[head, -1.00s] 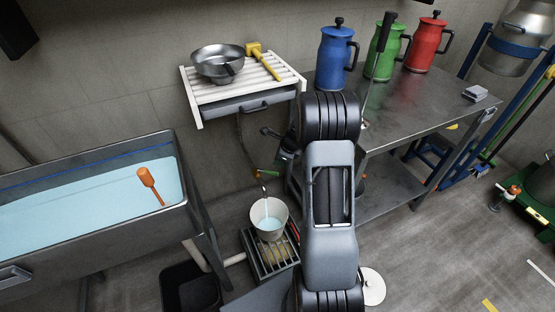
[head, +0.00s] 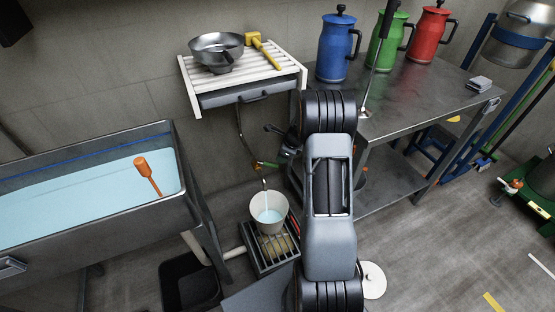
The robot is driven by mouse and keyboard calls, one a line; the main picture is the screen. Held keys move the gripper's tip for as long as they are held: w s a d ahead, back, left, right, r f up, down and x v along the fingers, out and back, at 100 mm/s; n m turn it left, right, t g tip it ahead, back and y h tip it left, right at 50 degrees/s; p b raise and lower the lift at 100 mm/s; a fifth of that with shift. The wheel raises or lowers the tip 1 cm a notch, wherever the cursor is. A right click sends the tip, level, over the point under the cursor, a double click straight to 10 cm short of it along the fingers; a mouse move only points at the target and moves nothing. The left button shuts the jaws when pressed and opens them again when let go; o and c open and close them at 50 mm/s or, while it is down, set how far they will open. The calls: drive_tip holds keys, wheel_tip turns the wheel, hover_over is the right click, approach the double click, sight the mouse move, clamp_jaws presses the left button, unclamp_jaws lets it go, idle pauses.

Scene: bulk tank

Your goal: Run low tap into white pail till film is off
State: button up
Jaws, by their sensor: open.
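The low tap (head: 265,165), with a green lever, sits at the end of a thin bent pipe below the wall shelf. A pale stream runs from its spout into the white pail (head: 284,222) beneath. Pale blue liquid (head: 268,216) shows in the pail; I cannot make out any film on it. The pail stands upright on a slatted grate. My gripper (head: 278,142) is open, just above and right of the tap's lever, apart from it as far as I can see. My arm partly hides it.
A steel tank (head: 165,213) of pale blue liquid, with an orange-handled tool (head: 148,175), stands left. The slatted shelf (head: 293,75) holds a steel bowl and yellow mallet. Right, a steel table (head: 430,95) bears blue, green and red jugs. A black bin (head: 178,282) stands front left.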

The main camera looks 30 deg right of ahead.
sight(271, 165)
drive_tip(key=w+f+g+y+b, duration=0.1)
drive_tip(key=f, duration=0.1)
drive_tip(key=w+a+f+y+b, duration=0.1)
drive_tip(key=f+b, duration=0.1)
drive_tip(key=f, duration=0.1)
drive_tip(key=w+f+m+g+b, duration=0.1)
drive_tip(key=w+f, duration=0.1)
drive_tip(key=f, duration=0.1)
drive_tip(key=shift+a+g+y, duration=0.3)
drive_tip(key=shift+a+y, duration=0.1)
drive_tip(key=shift+c, duration=0.4)
clamp_jaws()
